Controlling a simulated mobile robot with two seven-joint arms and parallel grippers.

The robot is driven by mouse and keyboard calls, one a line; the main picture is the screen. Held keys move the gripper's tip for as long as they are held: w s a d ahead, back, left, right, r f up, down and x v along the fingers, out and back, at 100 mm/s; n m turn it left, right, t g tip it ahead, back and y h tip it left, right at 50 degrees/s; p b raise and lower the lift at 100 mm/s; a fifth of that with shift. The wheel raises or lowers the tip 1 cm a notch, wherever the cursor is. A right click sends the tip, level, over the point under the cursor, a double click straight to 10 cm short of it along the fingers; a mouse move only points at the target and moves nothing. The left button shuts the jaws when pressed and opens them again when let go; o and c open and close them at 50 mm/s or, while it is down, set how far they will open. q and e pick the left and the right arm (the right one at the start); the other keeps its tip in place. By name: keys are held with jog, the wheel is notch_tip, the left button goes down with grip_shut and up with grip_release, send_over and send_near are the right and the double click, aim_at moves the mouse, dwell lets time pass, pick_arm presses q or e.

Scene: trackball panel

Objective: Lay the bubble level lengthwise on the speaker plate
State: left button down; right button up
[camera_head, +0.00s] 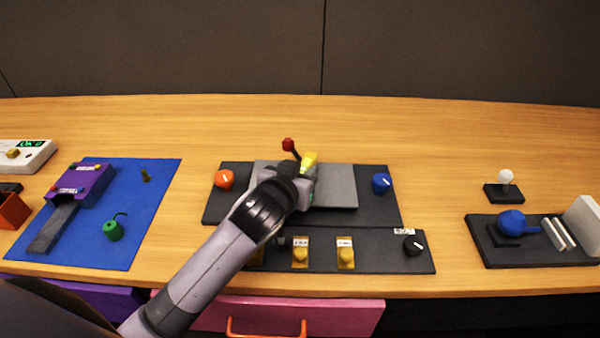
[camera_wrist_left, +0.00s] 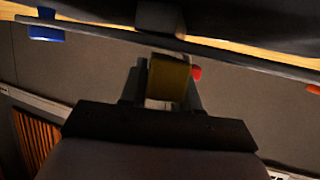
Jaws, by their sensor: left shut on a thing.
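The yellow bubble level (camera_head: 309,160) shows just past my left gripper (camera_head: 301,178) in the head view. The gripper is shut on it above the dark panel, and the arm hides part of both. In the left wrist view the level (camera_wrist_left: 169,80) sits between the two fingers (camera_wrist_left: 166,88). The grey speaker plate (camera_head: 342,186) lies on the panel below and around the gripper, its middle hidden by the gripper. I cannot tell whether the level touches the plate. My right gripper is not in view.
An orange knob (camera_head: 224,179) and a blue knob (camera_head: 381,183) flank the plate. A red-topped stick (camera_head: 289,146) stands close behind the gripper. A front panel with yellow switches (camera_head: 345,257) and a black knob (camera_head: 413,245) lies nearer. The wood beyond is clear.

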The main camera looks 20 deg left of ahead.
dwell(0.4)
pick_arm(q)
jog(key=shift+p, duration=0.4)
dwell(0.9)
jog(key=shift+p, duration=0.35)
jog(key=c, duration=0.7)
grip_release()
jog(key=shift+c, duration=0.2)
jog(key=shift+f, duration=0.1)
